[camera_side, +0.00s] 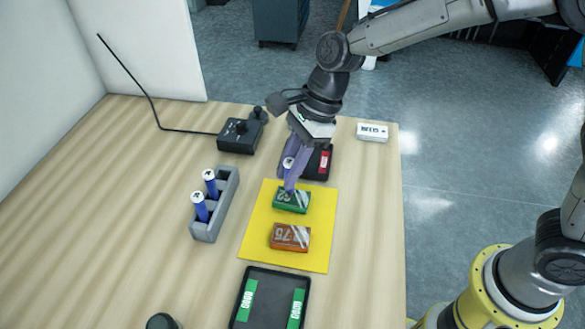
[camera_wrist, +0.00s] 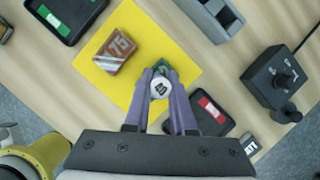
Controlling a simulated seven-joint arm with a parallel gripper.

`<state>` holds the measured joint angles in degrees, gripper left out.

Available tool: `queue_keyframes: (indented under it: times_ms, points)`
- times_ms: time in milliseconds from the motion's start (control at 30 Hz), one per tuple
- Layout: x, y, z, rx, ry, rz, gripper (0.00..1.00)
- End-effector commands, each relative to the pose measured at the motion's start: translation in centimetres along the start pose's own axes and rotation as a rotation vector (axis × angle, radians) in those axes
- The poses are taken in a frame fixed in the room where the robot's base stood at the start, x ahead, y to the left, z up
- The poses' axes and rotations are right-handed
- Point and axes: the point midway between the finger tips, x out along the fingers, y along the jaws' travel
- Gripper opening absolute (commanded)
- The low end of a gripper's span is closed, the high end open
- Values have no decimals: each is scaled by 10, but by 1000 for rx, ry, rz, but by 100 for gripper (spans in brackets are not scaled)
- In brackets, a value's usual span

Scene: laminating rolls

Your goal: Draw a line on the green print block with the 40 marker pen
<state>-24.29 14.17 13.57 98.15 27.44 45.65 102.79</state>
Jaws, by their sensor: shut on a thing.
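My gripper (camera_side: 291,172) is shut on a blue marker pen (camera_side: 289,184) with a white top, held about upright. The pen's white top also shows between the fingers in the wrist view (camera_wrist: 160,88); its label is too small to read surely. The green print block (camera_side: 292,202) lies on a yellow mat (camera_side: 256,232), directly below the pen. The pen's lower end is at the block's far part; I cannot tell whether the tip touches. White lettering and pale streaks show on the block. In the wrist view the green block (camera_wrist: 164,66) is mostly hidden by pen and fingers.
An orange-brown block (camera_side: 289,238) lies nearer on the mat. A grey holder (camera_side: 207,231) with two blue pens stands left. A dark tray (camera_side: 270,317) with green strips is in front. A black-and-red tray (camera_side: 323,166), a white box (camera_side: 373,132) and a joystick box (camera_side: 240,136) are behind.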

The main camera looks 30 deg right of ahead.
Motion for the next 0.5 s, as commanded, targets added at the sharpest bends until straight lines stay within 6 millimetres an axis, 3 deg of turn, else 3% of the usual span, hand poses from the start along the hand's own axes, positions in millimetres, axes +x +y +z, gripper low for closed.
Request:
queue_keyframes:
  times_ms: [500]
  points:
    - [3,-7,7,-1,-1,-1,0]
